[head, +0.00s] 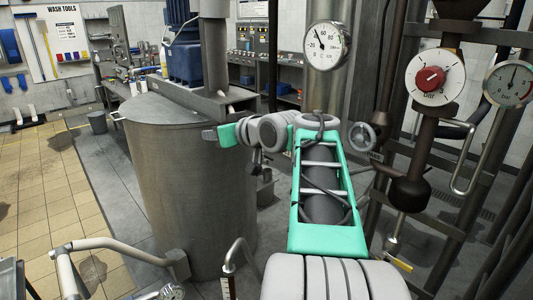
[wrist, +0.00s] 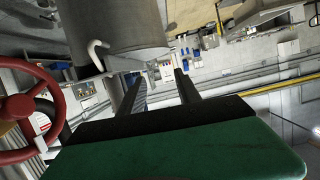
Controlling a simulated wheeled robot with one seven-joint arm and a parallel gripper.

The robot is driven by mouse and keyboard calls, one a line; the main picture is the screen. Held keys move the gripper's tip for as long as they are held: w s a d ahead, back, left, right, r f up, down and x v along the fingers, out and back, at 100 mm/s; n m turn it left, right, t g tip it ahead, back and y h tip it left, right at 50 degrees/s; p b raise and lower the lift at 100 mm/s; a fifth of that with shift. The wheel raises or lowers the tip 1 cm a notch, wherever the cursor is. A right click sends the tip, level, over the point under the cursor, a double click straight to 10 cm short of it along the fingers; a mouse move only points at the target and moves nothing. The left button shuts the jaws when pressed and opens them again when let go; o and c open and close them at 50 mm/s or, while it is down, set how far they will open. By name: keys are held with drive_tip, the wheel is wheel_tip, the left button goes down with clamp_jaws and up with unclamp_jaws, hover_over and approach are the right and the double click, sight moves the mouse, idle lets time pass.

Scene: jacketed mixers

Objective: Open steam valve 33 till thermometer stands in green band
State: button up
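A round white dial thermometer (head: 327,45) marked in C stands at upper centre in the head view. Its needle points up and left; I cannot make out a green band. A red handwheel (wrist: 28,115) is at the left edge of the wrist view, with a small red-and-white tag beside it; no number is readable. My gripper (wrist: 159,76) is open and empty, its two dark fingers apart and the wheel to their left, outside them. In the head view my gripper (head: 209,135) is in front of the grey mixer tank (head: 185,190). The handwheel is not identifiable there.
A red knob (head: 431,79) on a white dial and a pressure gauge (head: 510,84) are on pipework at right. A yellow-handled valve (head: 400,263) sits low. Bent pipes (head: 110,245) stand at lower left. Tiled floor (head: 40,190) at left is mostly clear.

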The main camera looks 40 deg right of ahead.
drive_tip(key=s+d+t+b, duration=0.1)
drive_tip(key=s+d, duration=0.1)
drive_tip(key=d, duration=0.3)
drive_tip(key=s+d+t+b, duration=0.1)
drive_tip(key=s+d+b, duration=0.1)
drive_tip(key=d, duration=0.3)
drive_tip(key=s+d+t+b, duration=0.1)
drive_tip(key=s+d+b, duration=0.1)
drive_tip(key=d, duration=0.3)
drive_tip(key=shift+s+d+t, duration=0.2)
drive_tip(key=shift+s+t, duration=0.2)
drive_tip(key=shift+s, duration=0.35)
drive_tip(key=shift+n, duration=0.3)
drive_tip(key=w, duration=0.1)
drive_tip(key=w+f, duration=0.1)
drive_tip(key=w, duration=0.3)
drive_tip(key=shift+a+f, duration=0.35)
drive_tip(key=shift+a, duration=0.05)
drive_tip(key=shift+c, duration=0.2)
clamp_jaws()
